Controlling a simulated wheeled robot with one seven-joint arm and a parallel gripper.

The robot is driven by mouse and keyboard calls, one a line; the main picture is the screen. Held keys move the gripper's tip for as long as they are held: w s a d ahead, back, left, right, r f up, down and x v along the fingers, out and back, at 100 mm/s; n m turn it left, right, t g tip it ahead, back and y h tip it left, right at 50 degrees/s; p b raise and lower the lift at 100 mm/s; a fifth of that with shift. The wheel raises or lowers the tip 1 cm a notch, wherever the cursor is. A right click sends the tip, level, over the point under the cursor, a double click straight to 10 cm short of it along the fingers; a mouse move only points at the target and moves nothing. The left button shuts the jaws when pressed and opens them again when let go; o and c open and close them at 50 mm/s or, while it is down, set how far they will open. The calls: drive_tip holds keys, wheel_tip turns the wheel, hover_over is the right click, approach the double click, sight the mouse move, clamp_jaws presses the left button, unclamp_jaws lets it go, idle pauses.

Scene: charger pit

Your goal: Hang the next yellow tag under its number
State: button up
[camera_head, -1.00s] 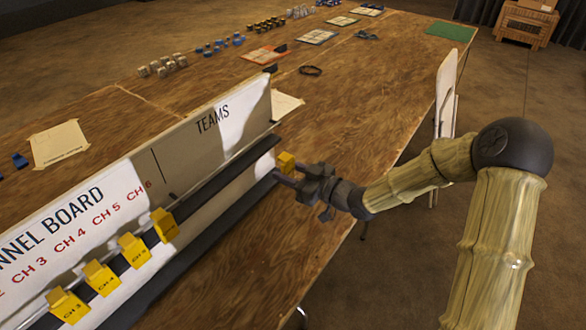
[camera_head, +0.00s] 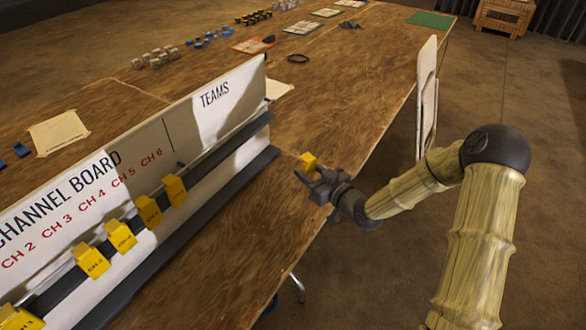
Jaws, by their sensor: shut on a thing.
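The white channel board (camera_head: 75,230) stands along the table at left, with red numbers CH 2 to CH 6 readable. Several yellow tags hang on its dark rail: one at the right end (camera_head: 175,190), then others (camera_head: 149,211), (camera_head: 120,236), (camera_head: 91,262), and one at the lower left (camera_head: 18,318). A wider bare stretch of rail lies between the last two. My gripper (camera_head: 305,174) is shut on another yellow tag (camera_head: 309,161), held right of the board's end and apart from it. This tag's lettering is not readable.
The wooden table (camera_head: 350,85) has clear surface around my gripper. A folded white chair (camera_head: 427,95) stands at its right edge. A dark ring (camera_head: 298,58), papers and small blocks lie farther back. A lower dark ledge (camera_head: 190,235) runs along the board's foot.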

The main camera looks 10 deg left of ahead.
drive_tip(key=d+f+m+t+h, duration=0.6)
drive_tip(key=d+f+m+h, duration=0.3)
drive_tip(key=d+f, duration=1)
drive_tip(key=s+d+h, duration=0.1)
drive_tip(key=d+h, duration=0.2)
drive_tip(key=h, duration=0.1)
drive_tip(key=shift+d+f+m, duration=0.15)
drive_tip(key=shift+d+m, duration=0.1)
drive_tip(key=shift+m, duration=0.15)
